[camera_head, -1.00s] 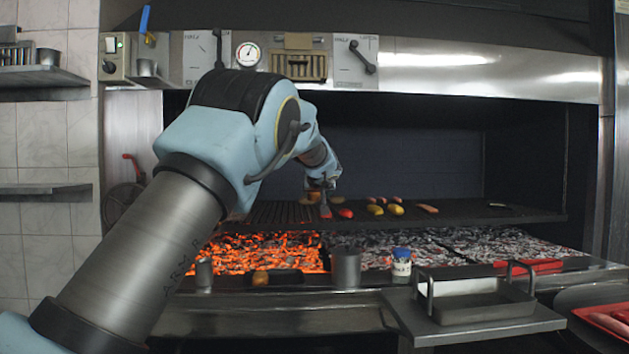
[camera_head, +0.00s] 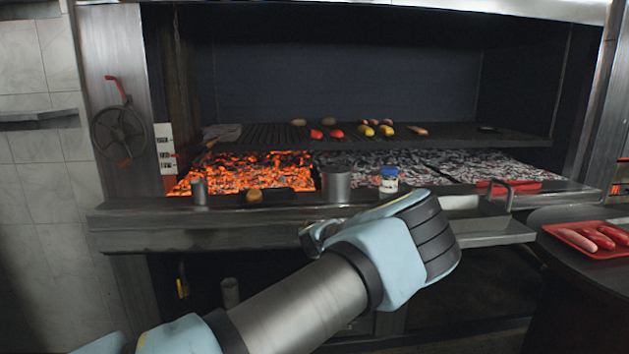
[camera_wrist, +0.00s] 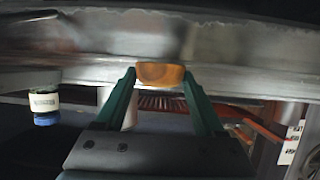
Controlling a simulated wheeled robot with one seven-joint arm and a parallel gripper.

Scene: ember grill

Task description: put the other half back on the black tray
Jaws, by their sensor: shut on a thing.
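The small black tray (camera_head: 286,198) lies on the steel front ledge of the grill. A brown-orange half (camera_head: 254,194) sits at its left end, and the rest of the tray looks bare. In the wrist view my gripper (camera_wrist: 158,82) has its green fingers closed on an orange-brown half (camera_wrist: 160,74), with a smooth flat face showing. In the head view the fingers and the held half are hidden by my arm, which is low in front of the ledge, right of the tray. I cannot tell the exact gap to the ledge.
Glowing coals (camera_head: 245,172) lie behind. Food lies on the grate (camera_head: 460,133). A red tray (camera_head: 585,238) of sausages is at right.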

